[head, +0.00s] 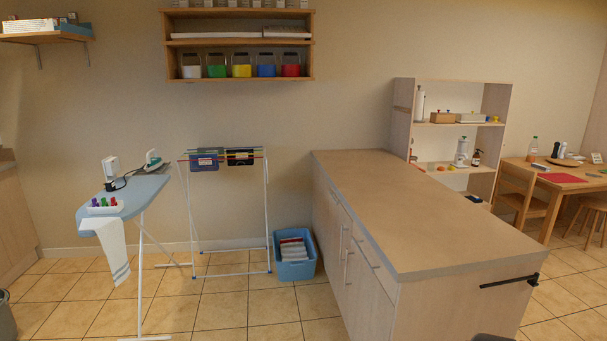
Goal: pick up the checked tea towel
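No cloth here is clearly checked at this size. A white cloth with grey bands (113,250) hangs over the near end of the blue ironing board (143,194). Light cloth with reddish and grey bands (293,249) lies in a blue basket (294,269) on the floor; I cannot tell whether its pattern is checked. A blue cloth (204,161) and a dark cloth (240,158) hang on the drying rack (266,205). Neither of my grippers is in view.
A long counter (420,210) with a black bar (508,281) on its end stands right of centre. An iron (153,158) and a tray of colored items (103,207) sit on the ironing board.

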